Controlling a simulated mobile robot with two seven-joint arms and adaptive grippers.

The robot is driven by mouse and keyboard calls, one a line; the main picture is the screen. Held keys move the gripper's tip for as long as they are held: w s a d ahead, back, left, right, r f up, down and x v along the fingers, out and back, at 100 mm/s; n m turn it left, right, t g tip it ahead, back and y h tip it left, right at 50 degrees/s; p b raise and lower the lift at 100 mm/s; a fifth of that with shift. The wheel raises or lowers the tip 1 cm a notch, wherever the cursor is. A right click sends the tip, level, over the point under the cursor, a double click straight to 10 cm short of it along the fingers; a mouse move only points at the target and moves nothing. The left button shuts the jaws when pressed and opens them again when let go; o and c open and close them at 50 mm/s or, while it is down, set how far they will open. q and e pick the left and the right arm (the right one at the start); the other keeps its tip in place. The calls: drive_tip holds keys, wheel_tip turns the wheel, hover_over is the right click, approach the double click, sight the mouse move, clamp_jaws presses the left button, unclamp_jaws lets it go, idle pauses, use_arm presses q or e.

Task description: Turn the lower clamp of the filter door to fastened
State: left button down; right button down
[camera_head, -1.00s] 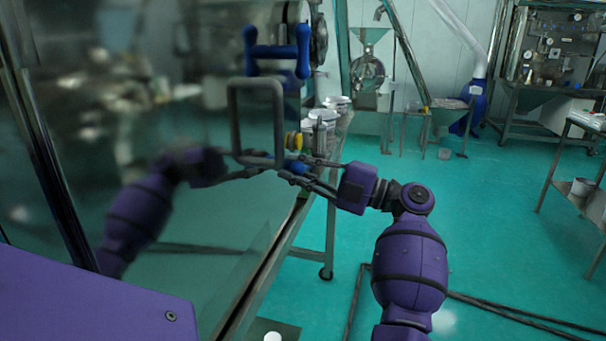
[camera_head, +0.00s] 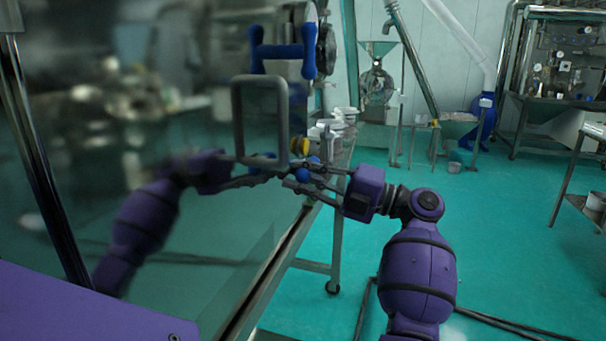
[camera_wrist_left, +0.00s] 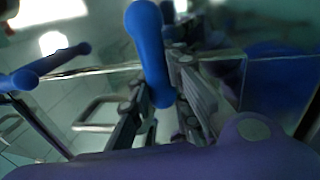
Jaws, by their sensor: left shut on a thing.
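The lower clamp's blue handle (camera_wrist_left: 149,50) stands between the fingers of my left gripper (camera_wrist_left: 158,125) in the left wrist view. In the head view my left gripper (camera_head: 297,182) reaches in from the lower right and is shut on this handle, whose blue end (camera_head: 314,161) shows above the fingers. The fingers hide part of it. The glassy filter door (camera_head: 200,245) fills the left side and mirrors my arm. The upper clamp's blue handle (camera_head: 308,52) is higher up. A grey loop handle (camera_head: 237,115) is on the door. My right gripper is not in view.
Open green floor (camera_head: 490,230) lies to the right, with machines along the back wall.

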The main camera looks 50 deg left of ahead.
use_arm(q)
drive_tip(key=c, duration=1.7)
unclamp_jaws()
drive_tip(key=shift+o, duration=0.3)
drive_tip(key=shift+d, duration=0.1)
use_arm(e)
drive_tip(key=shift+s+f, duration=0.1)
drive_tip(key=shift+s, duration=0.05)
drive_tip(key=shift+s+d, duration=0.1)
use_arm(q)
drive_tip(key=v, duration=1.2)
drive_tip(key=shift+f, duration=0.2)
